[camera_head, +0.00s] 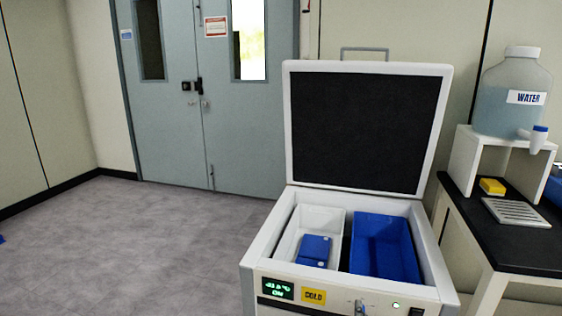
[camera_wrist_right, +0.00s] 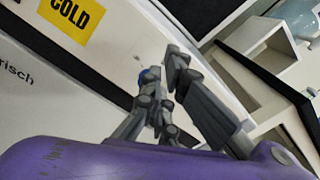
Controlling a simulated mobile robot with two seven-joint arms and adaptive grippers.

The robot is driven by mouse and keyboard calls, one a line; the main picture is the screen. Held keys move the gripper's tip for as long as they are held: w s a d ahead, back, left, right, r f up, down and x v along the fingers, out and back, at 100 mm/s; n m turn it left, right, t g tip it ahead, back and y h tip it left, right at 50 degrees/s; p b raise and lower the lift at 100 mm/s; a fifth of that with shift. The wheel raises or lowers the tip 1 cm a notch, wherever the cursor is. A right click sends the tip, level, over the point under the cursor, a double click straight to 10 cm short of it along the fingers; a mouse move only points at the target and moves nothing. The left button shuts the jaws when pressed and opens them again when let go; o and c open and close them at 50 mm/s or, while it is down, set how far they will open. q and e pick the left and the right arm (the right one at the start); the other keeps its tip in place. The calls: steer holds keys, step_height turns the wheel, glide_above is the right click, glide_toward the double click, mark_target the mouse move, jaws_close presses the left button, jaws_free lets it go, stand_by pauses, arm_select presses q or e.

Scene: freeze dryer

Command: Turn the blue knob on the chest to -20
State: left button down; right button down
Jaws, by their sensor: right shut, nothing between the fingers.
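The white chest (camera_head: 262,244) stands open at the lower middle of the head view, its dark-lined lid raised. Its front panel carries a green-lit display (camera_head: 278,289), whose digits are too small to read surely, and ON shows below them. A small grey-blue shape at the knob area (camera_head: 361,307) is cut by the lower edge. In the right wrist view the blue knob (camera_wrist_right: 147,76) shows only as a small blue patch, mostly hidden by a finger. My right gripper (camera_wrist_right: 164,75) is shut and empty, close to the panel; contact with the knob cannot be told. My left gripper is out of view.
A white bin and a blue bin (camera_head: 385,222) sit inside the chest, with blue boxes (camera_head: 315,248) in the white one. A yellow COLD label (camera_head: 314,296) is on the panel. A black-topped bench (camera_head: 520,244) with a water bottle stands right.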

steer(key=shift+w+d, duration=0.15)
steer(key=shift+w, duration=0.55)
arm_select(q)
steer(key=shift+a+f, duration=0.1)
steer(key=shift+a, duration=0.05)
arm_select(e)
steer(key=shift+w+r, duration=0.1)
steer(key=shift+r, duration=0.05)
arm_select(q)
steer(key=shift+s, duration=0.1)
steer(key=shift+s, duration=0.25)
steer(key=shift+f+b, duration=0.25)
steer(key=shift+b, duration=0.1)
arm_select(e)
steer(key=shift+w+f, duration=0.1)
steer(key=shift+f, duration=0.4)
